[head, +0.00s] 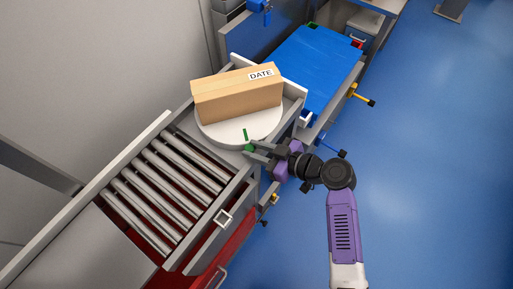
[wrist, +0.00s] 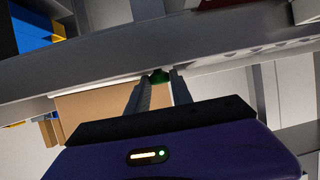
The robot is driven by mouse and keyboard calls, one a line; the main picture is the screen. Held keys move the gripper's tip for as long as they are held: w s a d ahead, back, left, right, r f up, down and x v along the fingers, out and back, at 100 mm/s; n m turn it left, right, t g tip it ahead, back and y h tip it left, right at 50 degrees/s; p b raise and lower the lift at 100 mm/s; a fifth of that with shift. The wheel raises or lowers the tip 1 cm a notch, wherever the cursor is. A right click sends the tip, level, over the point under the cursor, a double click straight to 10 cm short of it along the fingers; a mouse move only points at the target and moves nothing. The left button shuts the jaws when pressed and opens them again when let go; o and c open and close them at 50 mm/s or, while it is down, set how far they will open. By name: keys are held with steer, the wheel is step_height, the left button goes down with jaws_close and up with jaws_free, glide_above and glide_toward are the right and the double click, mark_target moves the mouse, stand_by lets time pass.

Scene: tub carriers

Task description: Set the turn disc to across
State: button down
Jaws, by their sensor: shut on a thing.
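The turn disc (head: 220,135) is a round white plate set in the grey conveyor frame. A cardboard box (head: 238,98) with a DATE label sits on it, its long side slanting up to the right. A green mark (head: 245,134) lies on the disc near its front edge. My gripper (head: 254,147) is at the disc's front right edge, shut on a small green knob (head: 249,148). In the wrist view the green knob (wrist: 159,76) shows between the two fingertips. The fingers partly hide the knob.
Steel rollers (head: 160,190) lie to the lower left of the disc. A blue belt (head: 314,68) leads away at the upper right. A raised frame rail (head: 292,125) runs beside my gripper. The blue floor (head: 430,150) on the right is clear.

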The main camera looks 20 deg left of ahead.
steer(key=a+m+t, duration=0.1)
steer(key=s+a+t, duration=0.1)
steer(key=shift+s+a+m+h+p, duration=0.3)
steer(key=shift+m, duration=0.1)
steer(key=shift+s+a+m+t, duration=0.1)
steer(key=shift+a+m+t, duration=0.3)
steer(key=shift+a+t, duration=0.1)
steer(key=c, duration=1.5)
jaws_free()
steer(key=shift+o, duration=0.2)
steer(key=v, duration=0.7)
steer(key=shift+s+d+r+b, duration=0.2)
steer(key=shift+d+r+b, duration=0.05)
steer(key=shift+b, duration=0.15)
steer(key=shift+c, duration=0.4)
